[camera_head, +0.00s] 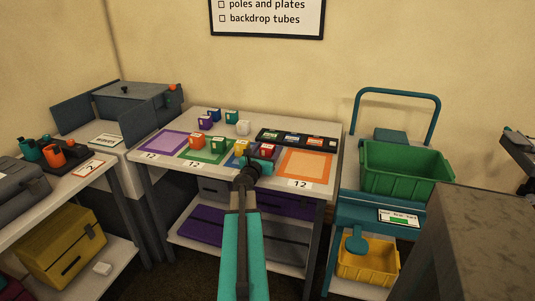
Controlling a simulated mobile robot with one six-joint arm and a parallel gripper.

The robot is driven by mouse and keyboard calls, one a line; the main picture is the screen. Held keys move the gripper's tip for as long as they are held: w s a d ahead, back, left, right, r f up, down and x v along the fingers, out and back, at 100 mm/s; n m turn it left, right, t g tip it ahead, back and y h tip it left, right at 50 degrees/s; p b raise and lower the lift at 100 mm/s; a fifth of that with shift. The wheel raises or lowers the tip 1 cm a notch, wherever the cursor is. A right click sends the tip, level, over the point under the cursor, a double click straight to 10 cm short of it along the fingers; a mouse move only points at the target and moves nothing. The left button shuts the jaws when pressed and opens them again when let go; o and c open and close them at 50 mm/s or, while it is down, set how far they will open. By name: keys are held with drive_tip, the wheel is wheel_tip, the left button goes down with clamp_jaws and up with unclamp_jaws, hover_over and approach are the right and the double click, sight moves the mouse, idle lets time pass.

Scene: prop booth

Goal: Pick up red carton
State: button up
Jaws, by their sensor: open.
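The red carton (267,149) stands on the white table, just beyond and slightly right of my gripper. My gripper (257,160) is open, and its end overlaps the near side of the carton in this view. I cannot tell whether the jaws touch the carton or are around it. The lower part of the carton is hidden behind my gripper. A yellow carton (241,147) stands close on the left of the red one.
An orange carton (197,141) stands on the green mat (215,157). Purple (205,123), blue (214,114), teal (232,116) and white (243,127) blocks stand behind. A black tray (318,143) lies behind right. The orange mat (306,165) is clear.

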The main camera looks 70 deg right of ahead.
sight(267, 146)
drive_tip(key=c, duration=1.2)
drive_tip(key=shift+r, duration=0.2)
wheel_tip(267, 146, up, 18)
drive_tip(key=p, duration=0.4)
drive_tip(key=shift+f, duration=0.15)
